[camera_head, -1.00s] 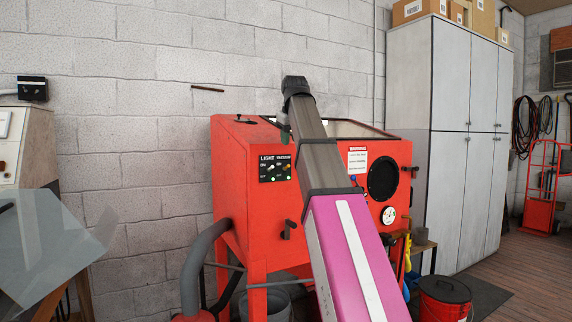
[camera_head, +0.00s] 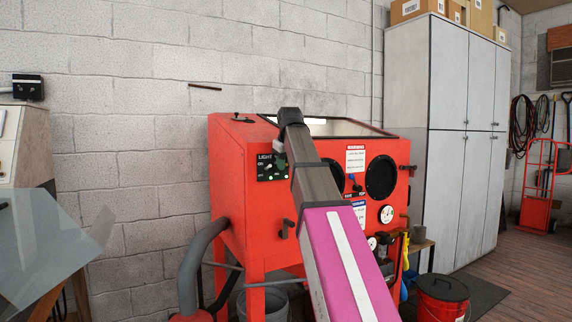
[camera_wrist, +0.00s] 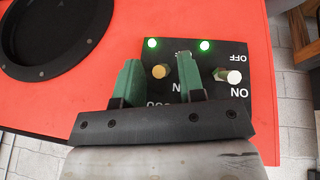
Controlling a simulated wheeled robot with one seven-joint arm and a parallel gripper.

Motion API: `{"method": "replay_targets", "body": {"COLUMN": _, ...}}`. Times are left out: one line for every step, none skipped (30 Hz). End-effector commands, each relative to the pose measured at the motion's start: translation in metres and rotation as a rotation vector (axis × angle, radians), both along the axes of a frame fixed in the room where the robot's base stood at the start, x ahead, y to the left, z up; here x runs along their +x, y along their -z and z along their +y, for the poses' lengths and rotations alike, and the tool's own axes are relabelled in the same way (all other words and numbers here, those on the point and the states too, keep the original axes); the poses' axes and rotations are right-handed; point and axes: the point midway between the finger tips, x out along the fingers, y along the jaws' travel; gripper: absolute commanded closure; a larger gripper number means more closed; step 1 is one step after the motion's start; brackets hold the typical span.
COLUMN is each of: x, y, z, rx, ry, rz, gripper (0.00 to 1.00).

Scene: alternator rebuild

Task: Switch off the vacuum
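The red blasting cabinet (camera_head: 240,190) carries a black switch panel (camera_head: 270,173), labelled LIGHT, with the other label covered by my arm. The wrist view shows the panel (camera_wrist: 210,58) upside down, with two toggles and two lit green lamps. The brass-tipped vacuum toggle (camera_wrist: 160,71) is on the left there; the silver-tipped light toggle (camera_wrist: 234,76) is on the right. My gripper (camera_wrist: 158,62) is open, its green fingers on either side of the vacuum toggle in the picture. Contact and exact depth cannot be told. The vacuum lettering is partly hidden.
A round black glove port (camera_wrist: 55,30) lies left of the panel in the wrist view. A grey hose (camera_head: 200,265) rises at the cabinet's left. A grey locker (camera_head: 465,140) stands at the right, with a red bucket (camera_head: 443,297) on the floor before it.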

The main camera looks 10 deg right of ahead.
Motion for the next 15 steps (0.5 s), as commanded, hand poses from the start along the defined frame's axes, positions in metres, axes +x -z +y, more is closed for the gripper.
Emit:
{"method": "replay_targets", "body": {"x": 0.0002, "y": 0.0007, "z": 0.0, "rx": 0.0, "ry": 0.0, "rz": 0.0, "gripper": 0.64}}
{"method": "replay_targets", "body": {"x": 0.0003, "y": 0.0006, "z": 0.0, "rx": 0.0, "ry": 0.0, "rz": 0.0, "gripper": 0.64}}
{"method": "replay_targets", "body": {"x": 0.0003, "y": 0.0006, "z": 0.0, "rx": 0.0, "ry": 0.0, "rz": 0.0, "gripper": 0.64}}
{"method": "replay_targets", "body": {"x": 0.0003, "y": 0.0005, "z": 0.0, "rx": 0.0, "ry": 0.0, "rz": 0.0, "gripper": 0.64}}
{"method": "replay_targets", "body": {"x": 0.0003, "y": 0.0005, "z": 0.0, "rx": 0.0, "ry": 0.0, "rz": 0.0, "gripper": 0.64}}
{"method": "replay_targets", "body": {"x": 0.0003, "y": 0.0004, "z": 0.0, "rx": 0.0, "ry": 0.0, "rz": 0.0, "gripper": 0.64}}
{"method": "replay_targets", "body": {"x": 0.0002, "y": 0.0005, "z": 0.0, "rx": 0.0, "ry": 0.0, "rz": 0.0, "gripper": 0.64}}
{"method": "replay_targets", "body": {"x": 0.0002, "y": 0.0005, "z": 0.0, "rx": 0.0, "ry": 0.0, "rz": 0.0, "gripper": 0.7}}
{"method": "replay_targets", "body": {"x": 0.0002, "y": 0.0004, "z": 0.0, "rx": 0.0, "ry": 0.0, "rz": 0.0, "gripper": 0.83}}
{"method": "replay_targets", "body": {"x": 0.0002, "y": 0.0004, "z": 0.0, "rx": 0.0, "ry": 0.0, "rz": 0.0, "gripper": 0.93}}
{"method": "replay_targets", "body": {"x": 0.0002, "y": 0.0004, "z": 0.0, "rx": 0.0, "ry": 0.0, "rz": 0.0, "gripper": 1.0}}
{"method": "replay_targets", "body": {"x": 0.0001, "y": 0.0003, "z": 0.0, "rx": 0.0, "ry": 0.0, "rz": 0.0, "gripper": 1.0}}
{"method": "replay_targets", "body": {"x": 0.0001, "y": 0.0003, "z": 0.0, "rx": 0.0, "ry": 0.0, "rz": 0.0, "gripper": 1.0}}
{"method": "replay_targets", "body": {"x": 0.0001, "y": 0.0003, "z": 0.0, "rx": 0.0, "ry": 0.0, "rz": 0.0, "gripper": 1.0}}
{"method": "replay_targets", "body": {"x": 0.0001, "y": 0.0003, "z": 0.0, "rx": 0.0, "ry": 0.0, "rz": 0.0, "gripper": 1.0}}
